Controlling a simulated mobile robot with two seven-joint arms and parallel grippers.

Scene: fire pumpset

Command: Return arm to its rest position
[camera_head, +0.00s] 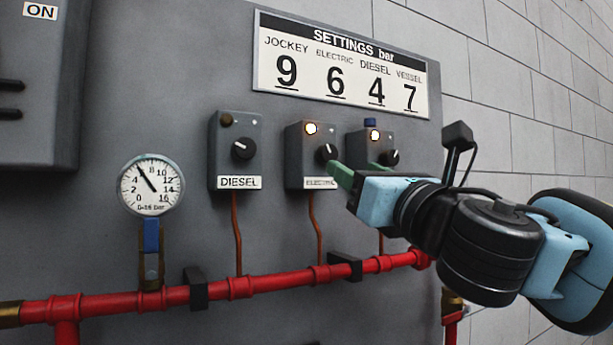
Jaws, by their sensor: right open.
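My right gripper (362,176) reaches in from the right with its green fingers apart. One fingertip is at or just in front of the lower right of the ELECTRIC switch box (296,150), close to its black knob (326,153). The other finger is in front of the lower part of the rightmost switch box (357,140), below its knob (390,157). I cannot tell whether a fingertip touches either box. Nothing shows between the fingers. My right arm hides the rightmost box's label. My left gripper is not in view.
The DIESEL switch box (225,165) is left of the ELECTRIC one. A settings board (350,98) hangs above. A pressure gauge (151,185) stands on a red pipe (120,303) running below. A dark cabinet (40,90) is upper left. A block wall (510,100) lies right.

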